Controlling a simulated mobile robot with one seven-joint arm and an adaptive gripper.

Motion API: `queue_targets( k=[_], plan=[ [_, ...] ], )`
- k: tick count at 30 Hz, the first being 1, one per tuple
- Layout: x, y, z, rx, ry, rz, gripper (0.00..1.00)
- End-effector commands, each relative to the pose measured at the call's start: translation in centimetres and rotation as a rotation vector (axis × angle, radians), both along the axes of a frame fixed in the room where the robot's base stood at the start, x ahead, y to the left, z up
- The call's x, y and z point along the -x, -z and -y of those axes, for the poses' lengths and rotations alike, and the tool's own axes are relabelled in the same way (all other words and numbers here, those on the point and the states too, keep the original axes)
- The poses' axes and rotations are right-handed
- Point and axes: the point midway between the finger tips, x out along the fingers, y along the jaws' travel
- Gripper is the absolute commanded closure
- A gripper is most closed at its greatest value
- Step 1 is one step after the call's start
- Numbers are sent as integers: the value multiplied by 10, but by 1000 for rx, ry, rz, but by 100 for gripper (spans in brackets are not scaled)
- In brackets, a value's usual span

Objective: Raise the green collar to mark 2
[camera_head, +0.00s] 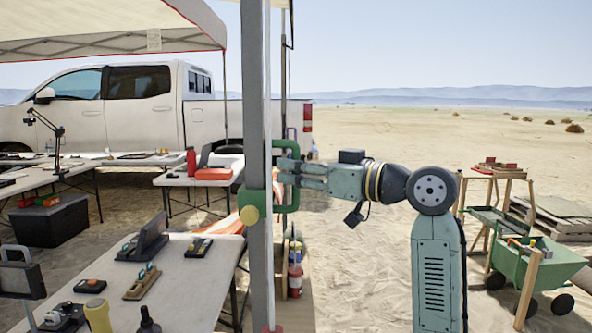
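The green collar (253,199) sits around an upright grey post (254,90), with a yellow knob (249,215) on its front. A green loop handle (291,204) sticks out to the right of the collar. My gripper (285,170) comes in from the right, level with the handle, and its fingers overlap the handle's bar. I cannot tell whether the fingers are closed on it. A pale strip (267,100) runs along the post. I cannot read any numbered mark on the post.
A table (190,290) with tools stands at the front left, and more tables are behind it. A canopy (100,25) hangs overhead at the left. A green wheelbarrow (550,262) and wooden stands are at the right. Open sand lies behind my arm.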

Motion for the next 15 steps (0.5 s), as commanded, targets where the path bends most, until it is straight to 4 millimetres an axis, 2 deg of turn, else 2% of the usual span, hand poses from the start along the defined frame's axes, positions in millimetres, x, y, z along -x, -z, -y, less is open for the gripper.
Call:
queue_targets(
  k=[4,15],
  plan=[
    [0,0,0,1,-1,1,67],
    [3,-1,4,-1,0,2,67]
  ],
)
